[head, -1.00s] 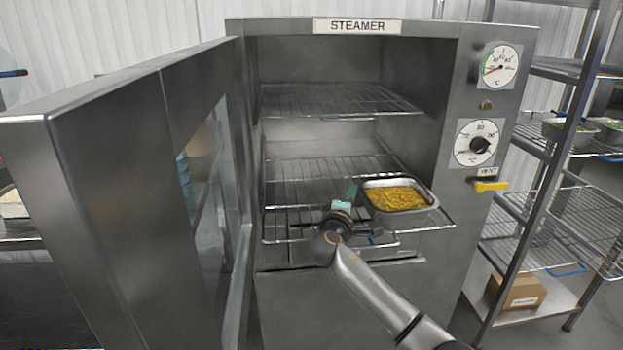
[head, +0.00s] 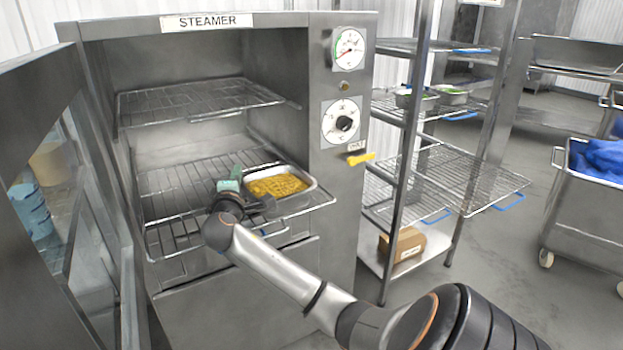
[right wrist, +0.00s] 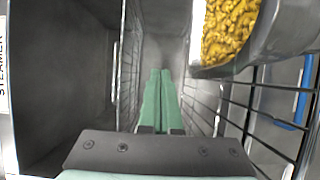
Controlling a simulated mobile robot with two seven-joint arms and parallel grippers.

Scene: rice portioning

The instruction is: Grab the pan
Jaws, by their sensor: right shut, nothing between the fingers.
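The pan (head: 300,200) is a rectangular metal pan of yellow food, on the middle wire rack inside the open steamer (head: 280,22), near its right front corner. In the right wrist view the pan (right wrist: 275,40) is at the upper right. My right gripper (head: 233,178) reaches into the steamer just left of the pan. Its green fingers (right wrist: 160,98) are shut together with nothing between them, beside the pan's wall. I cannot tell whether they touch it. My left gripper is not in view.
The steamer door (head: 45,150) stands open on the left. An upper rack (head: 200,98) is empty. To the right stands a shelf unit (head: 408,140) with small pans, a cardboard box (head: 402,245) and wire shelves. A cart with blue contents (head: 600,158) is at far right.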

